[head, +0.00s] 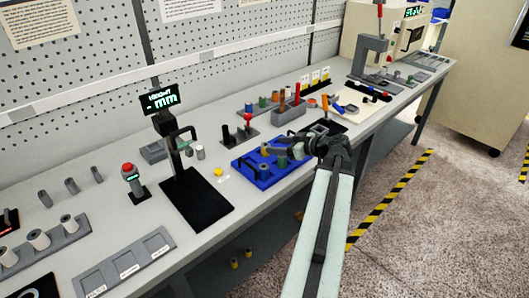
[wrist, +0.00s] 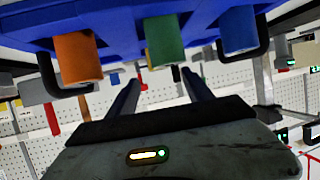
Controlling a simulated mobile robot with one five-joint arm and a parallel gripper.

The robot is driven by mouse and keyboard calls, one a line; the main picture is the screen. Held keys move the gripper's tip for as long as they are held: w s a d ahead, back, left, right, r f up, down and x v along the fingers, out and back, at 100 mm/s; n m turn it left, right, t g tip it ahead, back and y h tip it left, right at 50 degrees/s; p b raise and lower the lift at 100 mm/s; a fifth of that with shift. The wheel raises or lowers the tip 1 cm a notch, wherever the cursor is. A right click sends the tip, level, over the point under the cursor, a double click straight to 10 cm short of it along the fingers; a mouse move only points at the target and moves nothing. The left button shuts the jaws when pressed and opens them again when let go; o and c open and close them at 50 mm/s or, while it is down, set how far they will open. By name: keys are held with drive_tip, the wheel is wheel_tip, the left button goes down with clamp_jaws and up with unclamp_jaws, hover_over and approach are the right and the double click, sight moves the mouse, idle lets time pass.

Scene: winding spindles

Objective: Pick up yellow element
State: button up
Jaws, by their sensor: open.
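The tray holds several coloured cylinders. My gripper (head: 276,146) is over the tray's back right part, its fingers pointing left. In the wrist view, my gripper (wrist: 160,88) is open, with nothing between its fingers. That view looks upside down and shows an orange cylinder (wrist: 77,60), a green cylinder (wrist: 165,43) and a blue cylinder (wrist: 239,31) on the tray. The green one is in line with the finger gap; a yellow sliver (wrist: 148,60) shows behind it.
A gauge stand (head: 170,140) with a black base is left of the yellow element. A red-topped device (head: 131,178) stands further left. A grey rack (head: 289,108) with upright handles stands behind my gripper. The bench front edge is bare near the tray.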

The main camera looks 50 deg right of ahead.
sight(268, 145)
drive_tip(key=shift+w+f, duration=0.25)
drive_tip(key=shift+f, duration=0.05)
drive_tip(key=b+x, duration=0.2)
drive_tip(key=x, duration=0.2)
drive_tip(key=shift+f, duration=0.15)
drive_tip(key=shift+w, duration=0.1)
clamp_jaws()
wheel_tip(268, 145, up, 10)
drive_tip(key=p, duration=1)
